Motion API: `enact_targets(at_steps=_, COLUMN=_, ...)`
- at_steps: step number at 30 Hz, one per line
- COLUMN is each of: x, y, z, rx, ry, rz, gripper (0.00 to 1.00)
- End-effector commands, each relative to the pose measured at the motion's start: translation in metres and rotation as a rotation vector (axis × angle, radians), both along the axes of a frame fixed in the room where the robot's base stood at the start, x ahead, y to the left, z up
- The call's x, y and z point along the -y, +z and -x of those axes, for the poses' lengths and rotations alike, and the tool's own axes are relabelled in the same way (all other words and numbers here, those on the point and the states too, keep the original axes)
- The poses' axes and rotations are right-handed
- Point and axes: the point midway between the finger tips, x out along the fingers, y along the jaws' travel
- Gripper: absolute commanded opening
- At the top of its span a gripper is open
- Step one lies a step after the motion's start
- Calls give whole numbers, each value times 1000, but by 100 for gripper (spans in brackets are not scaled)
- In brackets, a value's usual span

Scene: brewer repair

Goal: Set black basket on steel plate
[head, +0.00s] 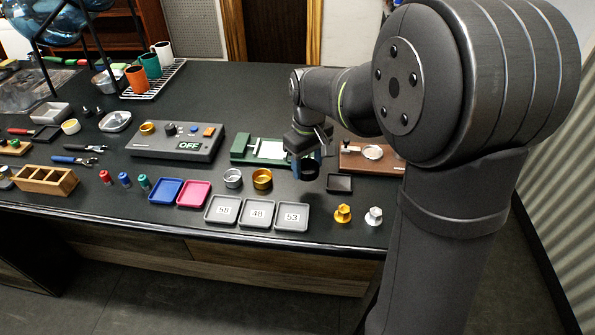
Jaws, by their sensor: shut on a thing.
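My gripper (304,160) is over the right half of the table, pointing down. It is shut on a dark round object, which looks like the black basket (310,172), held around the table's middle depth. Its contact with the fingers is too small to see clearly. A pale, shiny square plate (272,149) lies on a green base just left of and behind my gripper. I cannot tell for certain which of these two is the steel plate.
A silver basket (233,178) and a gold basket (262,178) stand left of my gripper. A small black square tray (339,183) lies to its right. Grey numbered trays (257,214) line the front, beside gold (343,213) and silver (374,216) knobs. A control box (176,141) reads OFF.

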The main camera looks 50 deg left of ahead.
Motion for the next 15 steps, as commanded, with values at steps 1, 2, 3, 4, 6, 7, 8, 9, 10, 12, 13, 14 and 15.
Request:
enact_targets(at_steps=1, x=11, y=9, z=-9, rx=1, ry=-6, rz=-3, gripper=28)
enact_targets(at_steps=2, x=17, y=14, z=-13, rx=2, ry=-6, rz=-4, gripper=28)
enact_targets(at_steps=3, x=24, y=19, z=-18, rx=2, ry=-6, rz=-4, gripper=28)
enact_targets(at_steps=4, x=30, y=23, z=-22, rx=2, ry=-5, rz=-4, gripper=28)
enact_targets(at_steps=6, x=42, y=31, z=-30, rx=1, ry=-5, rz=-2, gripper=28)
enact_targets(at_steps=7, x=46, y=34, z=-33, rx=2, ry=-5, rz=-3, gripper=28)
enact_targets(at_steps=8, x=50, y=37, z=-36, rx=1, ry=-4, rz=-3, gripper=28)
enact_targets(at_steps=9, x=56, y=41, z=-40, rx=1, ry=-4, rz=-1, gripper=28)
enact_targets(at_steps=10, x=59, y=43, z=-42, rx=1, ry=-4, rz=-1, gripper=28)
enact_targets(at_steps=12, x=65, y=48, z=-47, rx=1, ry=-2, rz=-2, gripper=28)
enact_targets(at_steps=13, x=67, y=49, z=-48, rx=1, ry=-2, rz=-2, gripper=28)
enact_targets(at_steps=14, x=68, y=51, z=-49, rx=0, ry=-1, rz=-1, gripper=28)
enact_targets(at_steps=15, x=67, y=52, z=-50, rx=0, ry=0, rz=0, gripper=28)
